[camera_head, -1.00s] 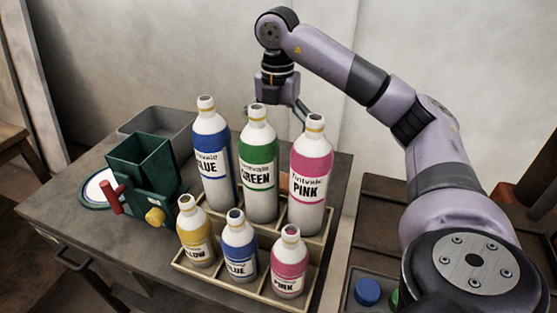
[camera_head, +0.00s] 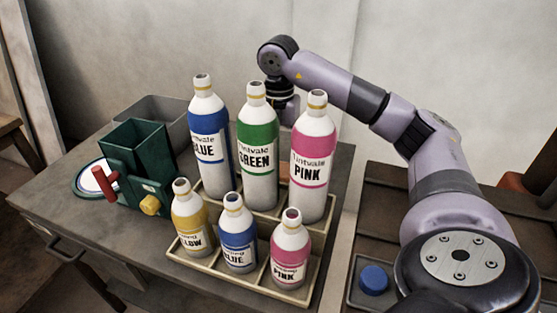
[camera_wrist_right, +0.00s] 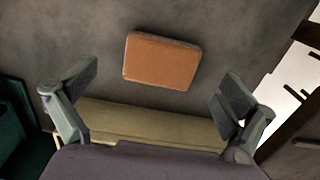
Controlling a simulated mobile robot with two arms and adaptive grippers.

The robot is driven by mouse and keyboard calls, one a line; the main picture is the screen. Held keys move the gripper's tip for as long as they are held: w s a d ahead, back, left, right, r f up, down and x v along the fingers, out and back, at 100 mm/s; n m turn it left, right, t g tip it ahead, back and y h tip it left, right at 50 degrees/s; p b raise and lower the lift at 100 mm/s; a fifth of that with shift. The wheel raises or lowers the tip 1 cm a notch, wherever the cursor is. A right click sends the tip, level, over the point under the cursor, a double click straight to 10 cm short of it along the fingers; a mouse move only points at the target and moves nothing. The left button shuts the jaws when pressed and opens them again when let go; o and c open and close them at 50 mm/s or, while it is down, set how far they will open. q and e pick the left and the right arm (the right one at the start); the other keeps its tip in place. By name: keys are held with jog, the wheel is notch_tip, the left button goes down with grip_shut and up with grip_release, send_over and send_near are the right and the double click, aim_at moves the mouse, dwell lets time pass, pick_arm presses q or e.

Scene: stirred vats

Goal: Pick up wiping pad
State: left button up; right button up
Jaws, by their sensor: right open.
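The wiping pad (camera_wrist_right: 161,60) is an orange-brown rounded block lying flat on the grey tabletop in the right wrist view. My right gripper (camera_wrist_right: 164,92) is open, with one finger on each side of the picture. The pad shows beyond and between the fingertips, not touched by them. In the head view my right arm reaches behind the tall bottles, which hide its fingers and the pad. My left gripper is not in view.
A divided tray (camera_head: 210,264) holds tall blue, green and pink bottles and smaller yellow, blue and pink ones. Its edge shows below the pad in the wrist view (camera_wrist_right: 150,122). A green device (camera_head: 140,160) and a grey bin (camera_head: 165,112) stand left. A blue cap (camera_head: 373,279) lies at right.

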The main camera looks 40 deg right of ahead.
jog(key=f, duration=0.3)
jog(key=f+b, duration=0.1)
jog(key=shift+d+f, duration=0.25)
jog(key=shift+f, duration=0.05)
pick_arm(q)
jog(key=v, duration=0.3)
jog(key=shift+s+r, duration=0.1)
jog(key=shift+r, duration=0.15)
pick_arm(e)
jog(key=shift+c, duration=0.4)
jog(key=c, duration=1)
jog(key=shift+r, duration=0.15)
jog(key=shift+r, duration=0.3)
notch_tip(320, 180, up, 8)
jog(key=p, duration=0.2)
jog(key=shift+r+p, duration=0.2)
jog(key=shift+p, duration=0.1)
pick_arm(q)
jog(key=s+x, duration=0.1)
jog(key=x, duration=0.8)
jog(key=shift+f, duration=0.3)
pick_arm(e)
jog(key=shift+r, duration=0.4)
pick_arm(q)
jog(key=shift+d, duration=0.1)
